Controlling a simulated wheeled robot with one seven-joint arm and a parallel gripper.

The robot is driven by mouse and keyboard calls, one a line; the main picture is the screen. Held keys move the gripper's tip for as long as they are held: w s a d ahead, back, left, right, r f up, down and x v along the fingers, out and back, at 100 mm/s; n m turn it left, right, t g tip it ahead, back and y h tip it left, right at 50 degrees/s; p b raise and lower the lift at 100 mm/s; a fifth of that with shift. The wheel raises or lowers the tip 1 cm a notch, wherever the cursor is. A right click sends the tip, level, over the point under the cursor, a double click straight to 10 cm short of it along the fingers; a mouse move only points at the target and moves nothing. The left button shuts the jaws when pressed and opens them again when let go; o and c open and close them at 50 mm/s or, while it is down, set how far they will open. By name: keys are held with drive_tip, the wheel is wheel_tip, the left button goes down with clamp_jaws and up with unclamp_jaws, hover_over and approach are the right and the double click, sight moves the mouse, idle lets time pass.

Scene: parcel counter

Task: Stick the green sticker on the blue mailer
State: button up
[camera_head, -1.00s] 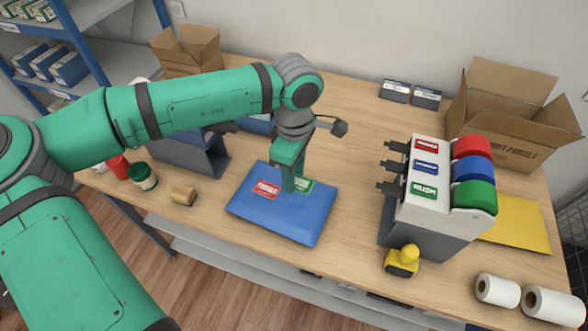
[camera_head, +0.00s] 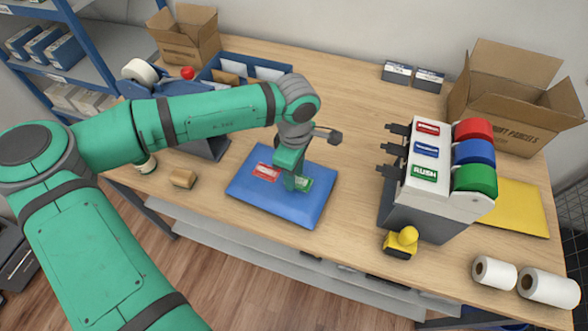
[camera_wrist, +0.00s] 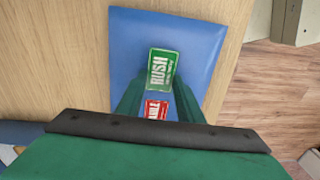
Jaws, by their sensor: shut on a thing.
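The blue mailer (camera_head: 284,207) lies flat on the counter. A red sticker (camera_head: 266,172) is on its upper left part; in the wrist view it (camera_wrist: 155,109) shows between my fingers. My gripper (camera_head: 293,181) points down over the mailer's upper right part. It is shut on the green sticker (camera_head: 305,184), which reads RUSH. In the wrist view the green sticker (camera_wrist: 163,68) is at the fingertips, over the blue surface. It is at or very close to the mailer; I cannot tell whether it touches.
A dispenser (camera_head: 405,190) with red, blue and green rolls stands at right. Near it are a yellow tape holder (camera_head: 400,243), a yellow mailer (camera_head: 518,207), white rolls (camera_head: 495,272) and an open carton (camera_head: 510,110). A wooden block (camera_head: 183,178) lies left of the blue mailer.

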drive_tip(key=shift+s+a, duration=0.15)
drive_tip(key=o, duration=0.7)
drive_tip(key=shift+s, duration=0.1)
drive_tip(key=shift+o, duration=0.2)
drive_tip(key=shift+r, duration=0.45)
drive_tip(key=shift+w+r, duration=0.15)
drive_tip(key=shift+r, duration=0.8)
drive_tip(key=shift+w+r, duration=0.1)
drive_tip(key=shift+r, duration=0.85)
drive_tip(key=shift+s+r, duration=0.1)
drive_tip(key=shift+r, duration=0.35)
